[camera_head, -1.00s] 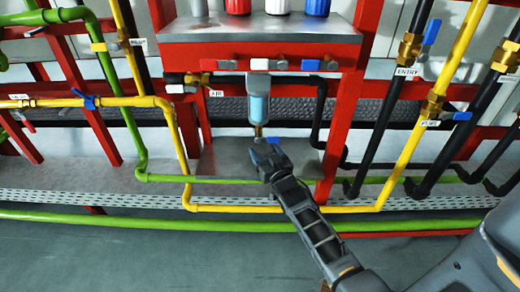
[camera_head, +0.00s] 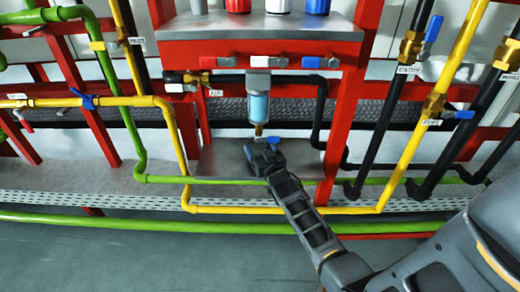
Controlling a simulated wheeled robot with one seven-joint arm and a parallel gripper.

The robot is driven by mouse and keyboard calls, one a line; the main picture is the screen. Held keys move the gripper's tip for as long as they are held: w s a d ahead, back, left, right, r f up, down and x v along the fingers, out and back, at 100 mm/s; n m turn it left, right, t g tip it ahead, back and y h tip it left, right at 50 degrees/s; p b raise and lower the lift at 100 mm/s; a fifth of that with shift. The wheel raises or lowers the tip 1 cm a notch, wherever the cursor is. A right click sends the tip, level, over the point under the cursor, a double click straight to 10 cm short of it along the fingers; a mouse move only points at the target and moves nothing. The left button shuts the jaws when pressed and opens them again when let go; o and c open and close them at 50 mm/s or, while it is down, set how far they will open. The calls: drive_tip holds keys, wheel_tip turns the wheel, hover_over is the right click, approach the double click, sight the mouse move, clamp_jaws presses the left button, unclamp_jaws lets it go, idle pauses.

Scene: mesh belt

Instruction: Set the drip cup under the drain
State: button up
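A clear filter bowl with light blue inside (camera_head: 259,105) hangs under the red beam, and a small brass drain (camera_head: 258,130) points down from its bottom. My gripper (camera_head: 258,150) is just below the drain, over the grey metal plate (camera_head: 220,158). Its fingers are dark and small, and I cannot tell whether they are open or shut or hold anything. I cannot make out a drip cup for certain. A small blue part shows beside the drain, right above my gripper.
Red, white and blue cylinders stand on the metal shelf (camera_head: 258,27), cut off by the top edge. Red posts flank the bowl. Yellow (camera_head: 165,130), green and black pipes run on both sides, and a yellow and a green pipe cross low in front. The grey floor (camera_head: 150,262) is clear.

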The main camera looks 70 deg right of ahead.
drive_tip(key=o, duration=0.4)
drive_tip(key=shift+c, duration=0.2)
drive_tip(key=shift+r, duration=0.2)
drive_tip(key=s+a+r+n+t+y, duration=0.15)
drive_tip(key=s+a, duration=0.35)
drive_tip(key=a, duration=0.5)
drive_tip(key=s+a+r+n+y+p, duration=0.1)
drive_tip(key=s+a+n+y, duration=0.15)
drive_tip(key=s+a, duration=0.6)
drive_tip(key=s+a+r+n+t+y, duration=0.1)
drive_tip(key=s+a+r+y, duration=0.15)
drive_tip(key=a, duration=0.95)
drive_tip(key=s+a+r+n+y, duration=0.4)
drive_tip(key=s+a+r+y, duration=0.2)
drive_tip(key=s+a+r, duration=0.5)
wheel_tip(320, 180, up, 2)
drive_tip(key=shift+s+a+r, duration=0.1)
drive_tip(key=shift+s+a, duration=0.15)
drive_tip(key=shift+a, duration=0.2)
